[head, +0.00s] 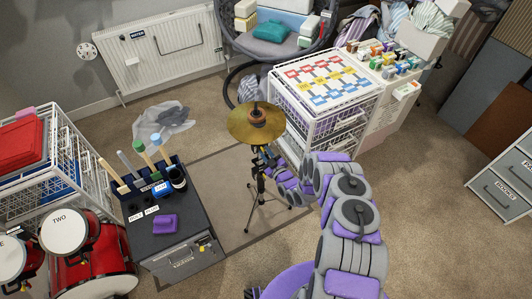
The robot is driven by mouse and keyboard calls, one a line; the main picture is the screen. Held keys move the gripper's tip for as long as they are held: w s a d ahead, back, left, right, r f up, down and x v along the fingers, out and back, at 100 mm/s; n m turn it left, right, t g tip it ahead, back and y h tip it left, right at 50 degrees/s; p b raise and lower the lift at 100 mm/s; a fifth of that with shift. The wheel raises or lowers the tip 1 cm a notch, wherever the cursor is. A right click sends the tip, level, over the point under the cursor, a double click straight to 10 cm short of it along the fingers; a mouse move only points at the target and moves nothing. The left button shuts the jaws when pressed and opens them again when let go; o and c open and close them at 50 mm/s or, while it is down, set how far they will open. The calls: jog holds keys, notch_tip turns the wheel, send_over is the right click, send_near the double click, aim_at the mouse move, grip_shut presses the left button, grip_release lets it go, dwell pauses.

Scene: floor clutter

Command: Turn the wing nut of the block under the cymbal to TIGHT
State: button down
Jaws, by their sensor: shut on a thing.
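The brass cymbal (257,124) sits level on top of a thin black stand (251,213), whose tripod legs rest on the floor mat. My grey and purple arm reaches in from the lower right. My gripper (266,159) is just under the cymbal, at the block on the stand's upright. It is shut on the wing nut there. The wing nut and most of the block are small and hidden by the gripper and the cymbal, so I cannot read the nut's position or any TIGHT mark.
A dark workbench box (180,238) with upright tools and a purple item stands left of the stand. A white wire drawer unit (345,125) stands close behind on the right. Red drums (85,245) are at lower left. Carpet is clear right of my arm.

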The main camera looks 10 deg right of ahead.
jog(key=shift+s+f+m+p, duration=0.15)
jog(key=shift+m+p, duration=0.25)
jog(key=shift+m, duration=1.8)
jog(key=c, duration=1.2)
grip_release()
jog(key=shift+o, duration=0.2)
jog(key=p+v, duration=0.3)
jog(key=v, duration=1.4)
jog(key=shift+d, duration=0.15)
